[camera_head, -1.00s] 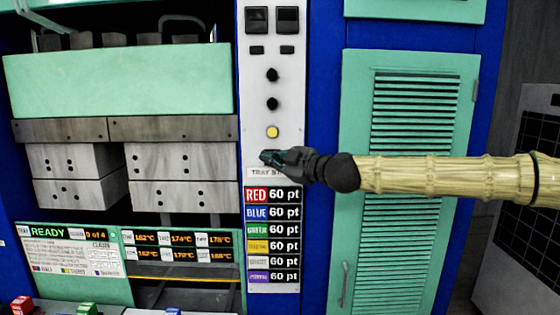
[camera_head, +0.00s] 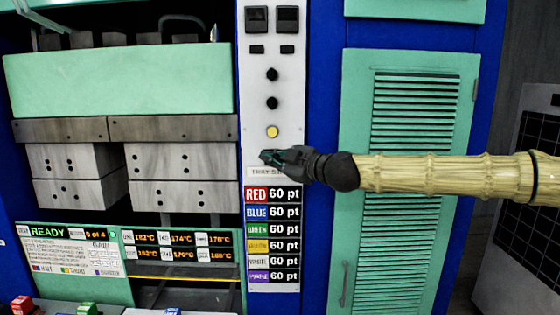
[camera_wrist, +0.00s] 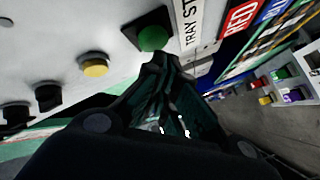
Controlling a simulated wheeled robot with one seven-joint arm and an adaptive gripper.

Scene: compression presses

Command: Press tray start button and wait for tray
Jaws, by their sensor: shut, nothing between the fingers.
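The control panel (camera_head: 257,105) is a white vertical strip with black knobs, a yellow button (camera_head: 272,132) and a label beginning "TRAY ST". In the wrist view a round green button (camera_wrist: 153,38) on a black square base sits beside that label. My gripper (camera_head: 267,157) is shut and empty, its tip over the panel just above the label. In the head view it hides the green button. In the wrist view the fingertips are close to the green button's lower edge; I cannot tell whether they touch it. The yellow button also shows there (camera_wrist: 94,65).
The press (camera_head: 120,90) with metal blocks stands at the left. Its status screen (camera_head: 68,250) reads "READY" and "0 of 4". Red, green and blue pieces lie at the bottom left. A louvred green cabinet door (camera_head: 350,120) is behind my arm.

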